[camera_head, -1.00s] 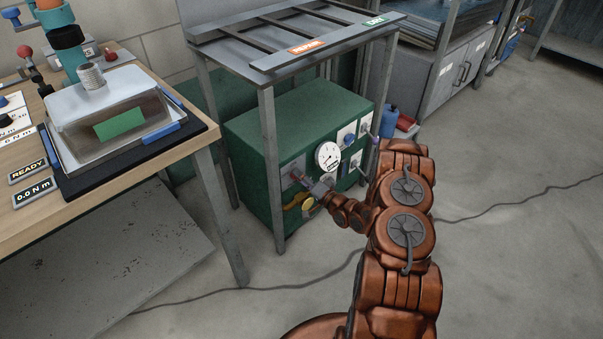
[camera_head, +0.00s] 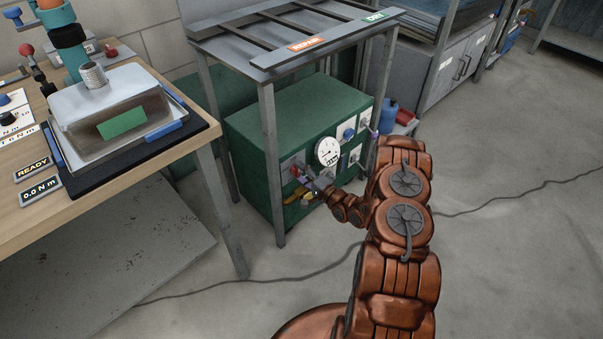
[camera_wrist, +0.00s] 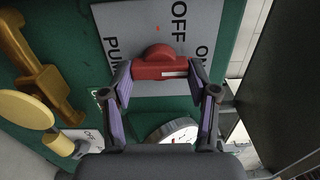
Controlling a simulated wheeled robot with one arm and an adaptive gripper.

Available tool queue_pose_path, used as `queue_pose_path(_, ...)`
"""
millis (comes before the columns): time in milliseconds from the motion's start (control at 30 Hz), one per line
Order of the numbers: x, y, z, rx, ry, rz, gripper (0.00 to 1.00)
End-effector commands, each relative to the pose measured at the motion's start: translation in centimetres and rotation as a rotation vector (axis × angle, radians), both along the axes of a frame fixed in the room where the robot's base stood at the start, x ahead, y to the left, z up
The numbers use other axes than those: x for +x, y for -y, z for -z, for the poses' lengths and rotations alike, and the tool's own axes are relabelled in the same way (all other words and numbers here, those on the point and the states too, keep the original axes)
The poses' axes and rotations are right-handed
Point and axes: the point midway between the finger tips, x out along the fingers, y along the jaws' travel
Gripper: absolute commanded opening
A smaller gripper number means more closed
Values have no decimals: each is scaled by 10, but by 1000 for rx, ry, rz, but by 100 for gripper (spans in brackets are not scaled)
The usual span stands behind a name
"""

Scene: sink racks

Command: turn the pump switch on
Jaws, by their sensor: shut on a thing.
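The pump switch (camera_wrist: 160,65) is a red knob with a crossbar on a grey plate (camera_wrist: 130,25) lettered PUMP, OFF and ON. In the wrist view its bar lies across the picture. A white mark is on the bar's right half, on the side nearer the ON lettering. My gripper (camera_wrist: 160,72) has one purple-padded finger at each end of the bar and is shut on it. In the head view my gripper (camera_head: 309,184) is at the lower left of the green cabinet's front (camera_head: 270,180), where it partly hides the switch.
A yellow valve handle (camera_wrist: 40,75) is close to the left of my gripper in the wrist view. A round white gauge (camera_head: 328,151) is right of the switch in the head view. A rack leg (camera_head: 272,165) stands left of the switch. Open floor lies to the right.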

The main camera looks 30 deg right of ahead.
Motion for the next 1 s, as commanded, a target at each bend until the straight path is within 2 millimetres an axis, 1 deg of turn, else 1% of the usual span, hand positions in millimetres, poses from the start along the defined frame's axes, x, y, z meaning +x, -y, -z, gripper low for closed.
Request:
queue_pose_path(267,1,2,-1,0,2,4,24)
queue_pose_path(300,1,2,-1,0,2,4,63)
queue_pose_path(500,0,1,0,-1,1,2,84)
queue_pose_path(833,-1,1,0,-1,0,1,84)
queue_pose_path(1000,-11,6,0,0,-1,4,84)
